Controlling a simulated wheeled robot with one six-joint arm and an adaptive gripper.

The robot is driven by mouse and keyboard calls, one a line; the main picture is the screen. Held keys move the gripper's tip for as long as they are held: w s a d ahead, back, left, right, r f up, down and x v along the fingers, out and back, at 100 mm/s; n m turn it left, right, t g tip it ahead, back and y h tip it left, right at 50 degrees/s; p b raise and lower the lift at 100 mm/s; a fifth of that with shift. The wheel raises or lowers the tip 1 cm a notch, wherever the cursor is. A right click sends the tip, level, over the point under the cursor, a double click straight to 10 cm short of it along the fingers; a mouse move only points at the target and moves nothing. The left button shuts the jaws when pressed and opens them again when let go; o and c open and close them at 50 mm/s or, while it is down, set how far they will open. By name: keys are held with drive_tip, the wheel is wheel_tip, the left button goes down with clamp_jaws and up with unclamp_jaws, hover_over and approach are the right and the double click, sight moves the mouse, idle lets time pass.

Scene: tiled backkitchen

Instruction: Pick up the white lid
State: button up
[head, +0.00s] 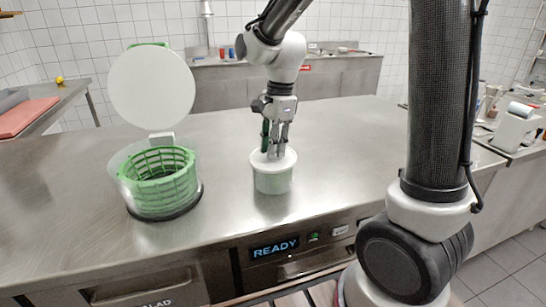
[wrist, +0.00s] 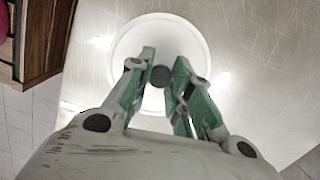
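My gripper (head: 275,151) points straight down over the lid. Its green-padded fingers (wrist: 164,72) are close in on both sides of the knob and look shut on it. The fingers hide part of the lid. No gap between lid and tub shows.
A green salad-spinner basket (head: 165,178) in a clear bowl stands at the left, with a big white disc (head: 152,88) raised above it. The steel counter (head: 345,135) is clear around the tub. A panel reading READY (head: 275,249) is on the counter's front.

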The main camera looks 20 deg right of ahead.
drive_tip(key=shift+c, duration=0.9)
wheel_tip(320, 180, up, 8)
drive_tip(key=shift+r, duration=0.25)
drive_tip(key=shift+w+d+f+y, duration=0.1)
drive_tip(key=shift+d+f+y, duration=0.1)
drive_tip(key=shift+f, duration=0.2)
drive_tip(key=shift+d+f+y, duration=0.1)
drive_tip(key=shift+f+y, duration=0.1)
drive_tip(key=shift+f, duration=0.2)
drive_tip(key=shift+a+f, duration=0.1)
drive_tip(key=shift+f, duration=3)
drive_tip(key=shift+f, duration=0.15)
drive_tip(key=o, duration=1.4)
